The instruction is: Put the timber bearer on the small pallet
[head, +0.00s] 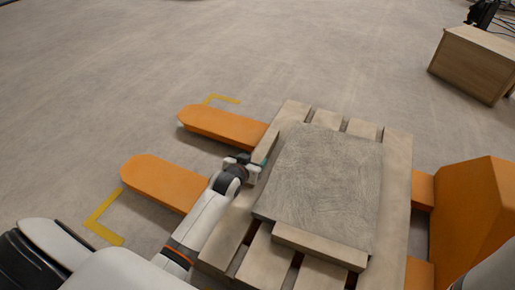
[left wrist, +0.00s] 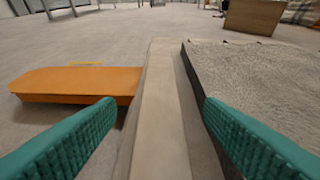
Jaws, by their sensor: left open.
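The small pallet (head: 398,160) has pale wooden slats and sits across orange forks. A rough grey slab (head: 330,175) lies on it. A short pale timber piece (head: 320,247), which looks like the timber bearer, lies along the slab's near edge on the slats. My left gripper (head: 262,165) is open at the slab's left side, over the pallet's left slat. In the left wrist view, its teal fingers (left wrist: 160,108) stand apart with a long pale board (left wrist: 165,110) between them, and the slab's edge (left wrist: 198,75) is just right of it. Nothing is held. My right gripper is out of view.
Orange forks (head: 160,180) stick out left of the pallet, with yellow floor marks (head: 100,225) near their tips. An orange upright body (head: 480,215) stands at the right. A wooden box (head: 473,65) stands at the far right. The floor at the upper left is clear.

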